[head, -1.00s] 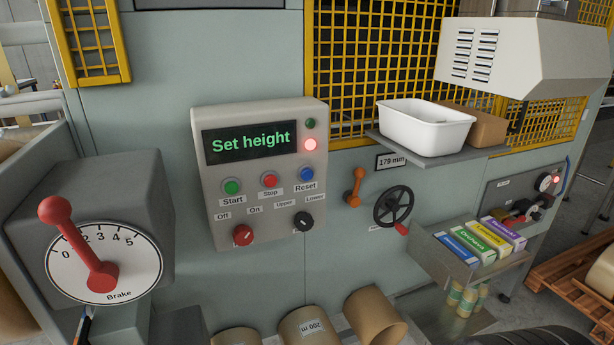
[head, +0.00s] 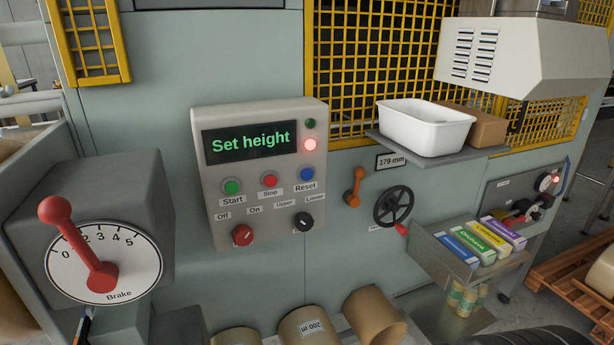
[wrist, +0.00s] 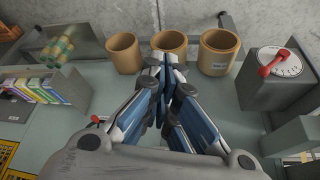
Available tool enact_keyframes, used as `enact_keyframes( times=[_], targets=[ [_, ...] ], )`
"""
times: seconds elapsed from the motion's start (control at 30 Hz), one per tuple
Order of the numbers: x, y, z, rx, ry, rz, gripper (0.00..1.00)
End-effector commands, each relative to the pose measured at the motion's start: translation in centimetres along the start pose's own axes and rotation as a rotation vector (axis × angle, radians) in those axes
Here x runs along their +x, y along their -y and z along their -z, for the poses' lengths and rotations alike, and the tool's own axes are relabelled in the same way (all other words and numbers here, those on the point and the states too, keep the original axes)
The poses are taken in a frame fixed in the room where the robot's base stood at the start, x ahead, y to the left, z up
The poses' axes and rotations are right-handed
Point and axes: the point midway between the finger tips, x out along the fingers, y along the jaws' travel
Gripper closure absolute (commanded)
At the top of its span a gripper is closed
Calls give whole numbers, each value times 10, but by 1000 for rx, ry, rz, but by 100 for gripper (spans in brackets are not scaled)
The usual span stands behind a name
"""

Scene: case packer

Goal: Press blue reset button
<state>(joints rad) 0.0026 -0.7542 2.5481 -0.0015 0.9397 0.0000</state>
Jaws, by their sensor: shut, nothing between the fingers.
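The blue Reset button (head: 306,174) is on the grey control panel (head: 210,232), right of the red Stop button (head: 269,180) and the green Start button (head: 232,187). The panel's display (head: 250,143) reads "Set height". A red lamp (head: 310,145) is lit beside it, and a dark green lamp (head: 310,123) sits above that. My gripper (wrist: 168,75) shows only in the wrist view, with its fingers together and empty. It is apart from the panel, and the blue button does not show in that view.
A red brake lever (head: 80,245) stands at the left. A black handwheel (head: 393,206), an orange handle (head: 354,187) and a shelf with a white tub (head: 425,128) are right of the panel. The space before the panel looks clear.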

Motion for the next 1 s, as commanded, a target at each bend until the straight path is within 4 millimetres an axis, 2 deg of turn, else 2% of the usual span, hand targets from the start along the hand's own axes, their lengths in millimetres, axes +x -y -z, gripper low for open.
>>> enact_keyframes(
  times=[0.27,0.37,0.5,0.63,0.77,0.83,0.9,1.0],
  targets=[
    [1,-1,-1,-8,6,-6,100],
    [3,-8,-3,-53,40,-41,100],
    [10,-34,-6,-210,144,-169,100],
    [10,-69,3,-431,258,-351,100],
    [4,-99,32,-665,343,-554,100],
    [0,-109,55,-794,372,-666,100],
    [-6,-113,82,-924,389,-780,100],
    [-13,-108,126,-1107,386,-948,100]
  ],
)
